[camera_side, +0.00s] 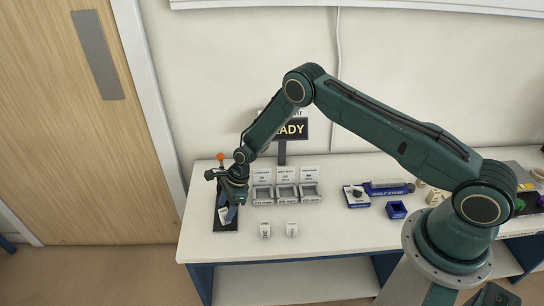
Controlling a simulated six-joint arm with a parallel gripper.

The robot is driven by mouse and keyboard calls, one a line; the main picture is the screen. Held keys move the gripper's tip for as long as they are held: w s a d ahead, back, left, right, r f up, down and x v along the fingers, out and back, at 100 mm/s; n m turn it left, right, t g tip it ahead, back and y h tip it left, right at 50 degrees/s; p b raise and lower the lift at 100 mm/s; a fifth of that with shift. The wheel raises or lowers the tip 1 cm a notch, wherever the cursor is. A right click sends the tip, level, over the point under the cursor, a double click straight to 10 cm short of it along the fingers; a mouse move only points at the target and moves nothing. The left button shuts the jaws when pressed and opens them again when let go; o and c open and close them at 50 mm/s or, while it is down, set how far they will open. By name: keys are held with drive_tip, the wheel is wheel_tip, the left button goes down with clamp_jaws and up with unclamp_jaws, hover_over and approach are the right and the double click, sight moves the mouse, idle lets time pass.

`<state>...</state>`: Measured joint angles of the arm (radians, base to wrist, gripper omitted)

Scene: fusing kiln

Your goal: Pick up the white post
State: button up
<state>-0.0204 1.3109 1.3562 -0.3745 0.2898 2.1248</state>
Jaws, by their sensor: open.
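My gripper (228,200) is at the left end of the white table, pointing down over a dark tray (225,227). Its fingers are small in this view; they are open. A small white piece (223,215) lies in the tray just under the fingers, beside something blue. I cannot tell whether the fingers touch it. Two small white upright pieces with dark markings stand near the front of the table, one on the left (265,230) and one on the right (292,230). I cannot tell for sure which piece is the white post.
Three grey open boxes (286,193) with label cards stand right of the tray. A blue box (396,210) and a blue labelled stand (388,189) are farther right. The front middle of the table is clear.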

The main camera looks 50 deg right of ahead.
sight(225, 210)
drive_tip(key=shift+x, duration=1.65)
drive_tip(key=shift+c, duration=0.4)
drive_tip(key=shift+r, duration=0.1)
clamp_jaws()
drive_tip(key=shift+r, duration=0.15)
wheel_tip(225, 210, up, 20)
drive_tip(key=shift+f, duration=0.2)
